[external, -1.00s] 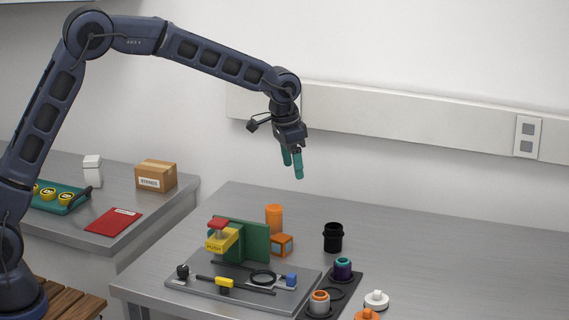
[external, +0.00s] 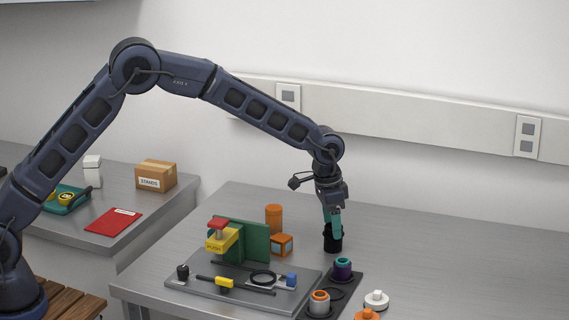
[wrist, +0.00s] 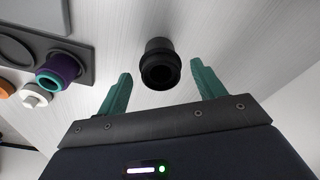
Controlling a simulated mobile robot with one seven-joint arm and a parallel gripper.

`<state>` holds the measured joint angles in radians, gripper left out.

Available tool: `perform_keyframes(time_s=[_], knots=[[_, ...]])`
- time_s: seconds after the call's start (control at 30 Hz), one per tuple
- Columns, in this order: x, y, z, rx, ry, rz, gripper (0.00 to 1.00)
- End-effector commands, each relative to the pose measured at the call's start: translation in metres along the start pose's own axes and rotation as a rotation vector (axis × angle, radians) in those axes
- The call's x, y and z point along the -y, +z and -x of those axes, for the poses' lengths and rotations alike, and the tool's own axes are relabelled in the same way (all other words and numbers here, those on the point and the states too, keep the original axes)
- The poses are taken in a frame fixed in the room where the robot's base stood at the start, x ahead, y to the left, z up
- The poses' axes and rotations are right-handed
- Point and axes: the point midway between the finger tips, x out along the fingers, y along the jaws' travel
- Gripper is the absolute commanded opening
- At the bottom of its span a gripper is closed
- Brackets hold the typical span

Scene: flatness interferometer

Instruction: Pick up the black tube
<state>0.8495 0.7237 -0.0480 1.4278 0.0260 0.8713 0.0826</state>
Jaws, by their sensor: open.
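The black tube (external: 333,243) stands upright on the grey table, behind the dark tray. In the wrist view the black tube (wrist: 160,64) shows its round open end, between and a little beyond the two teal fingers. My gripper (external: 333,228) is at the tube's top in the external view, with the fingers overlapping its upper part. In the wrist view my gripper (wrist: 160,82) is open, with a gap between each finger and the tube. I cannot tell exactly how far down the fingers reach.
A dark tray (external: 340,294) holds a purple-and-teal piece (external: 342,268) and an orange-and-white piece (external: 319,303) close by. A white knob (external: 376,300) lies right of it. The table's right side is clear.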

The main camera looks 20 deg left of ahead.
Motion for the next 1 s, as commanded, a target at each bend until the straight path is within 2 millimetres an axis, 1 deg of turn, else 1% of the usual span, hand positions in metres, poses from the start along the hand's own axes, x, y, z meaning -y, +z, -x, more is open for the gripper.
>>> perform_keyframes(time_s=[0.17,0.4,0.5,0.73,0.93,0.97,1.0], knots=[[0.000,0.000,-0.011,0.001,0.000,0.000,0.68],[0.001,-0.001,-0.043,0.001,0.000,0.000,0.68],[0.001,-0.001,-0.051,0.000,0.000,0.000,0.68],[0.001,-0.002,-0.052,-0.001,0.000,0.000,0.68],[0.001,-0.002,-0.052,-0.001,0.000,0.000,0.29],[0.001,-0.002,-0.052,-0.001,0.000,0.000,0.26],[0.001,-0.002,-0.052,-0.001,0.000,0.000,0.26]])
